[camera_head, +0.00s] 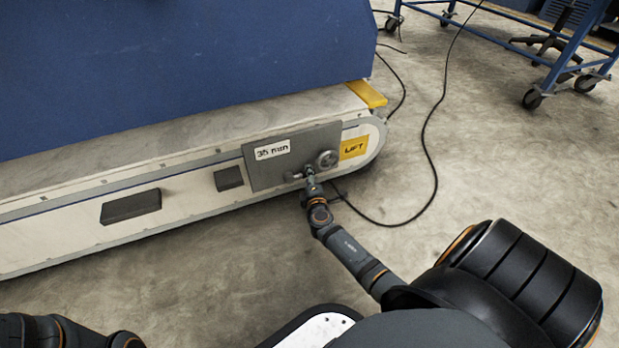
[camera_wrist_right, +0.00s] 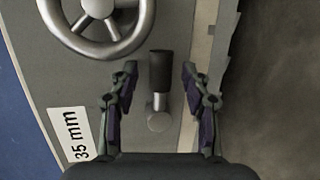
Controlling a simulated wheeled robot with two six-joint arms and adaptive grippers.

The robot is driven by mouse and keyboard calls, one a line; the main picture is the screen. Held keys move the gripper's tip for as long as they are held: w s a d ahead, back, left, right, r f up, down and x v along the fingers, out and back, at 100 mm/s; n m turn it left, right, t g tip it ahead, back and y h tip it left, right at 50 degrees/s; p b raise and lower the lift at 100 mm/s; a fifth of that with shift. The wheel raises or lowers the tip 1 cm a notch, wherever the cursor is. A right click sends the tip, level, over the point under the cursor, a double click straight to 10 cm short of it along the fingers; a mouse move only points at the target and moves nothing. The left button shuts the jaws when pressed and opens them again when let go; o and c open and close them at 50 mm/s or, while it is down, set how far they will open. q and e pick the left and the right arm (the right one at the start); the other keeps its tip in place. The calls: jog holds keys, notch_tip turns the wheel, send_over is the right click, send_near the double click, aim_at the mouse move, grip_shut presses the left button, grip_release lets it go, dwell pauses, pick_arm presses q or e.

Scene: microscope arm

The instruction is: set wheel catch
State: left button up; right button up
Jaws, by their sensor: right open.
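A metal handwheel (camera_head: 327,159) is mounted on a grey panel (camera_head: 262,178) on the side of the long low base; it also shows at the upper left of the right wrist view (camera_wrist_right: 128,39). Beside the wheel is a small lever, apparently the catch, with a black grip (camera_wrist_right: 161,70) and a round silver pivot (camera_wrist_right: 159,121). My right gripper (camera_head: 310,177) is at the panel, just below the wheel. In the wrist view its open fingers (camera_wrist_right: 160,70) stand on either side of the black grip, with gaps visible on both sides. My left gripper is out of view.
A "35 mm" label (camera_head: 272,149) and a yellow "LIFT" label (camera_head: 354,147) flank the wheel. A black cable (camera_head: 429,150) lies on the concrete floor to the right. A blue wheeled frame (camera_head: 560,70) stands at the back right.

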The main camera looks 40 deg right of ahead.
jog(key=v, duration=0.7)
jog(key=shift+s+a, duration=0.1)
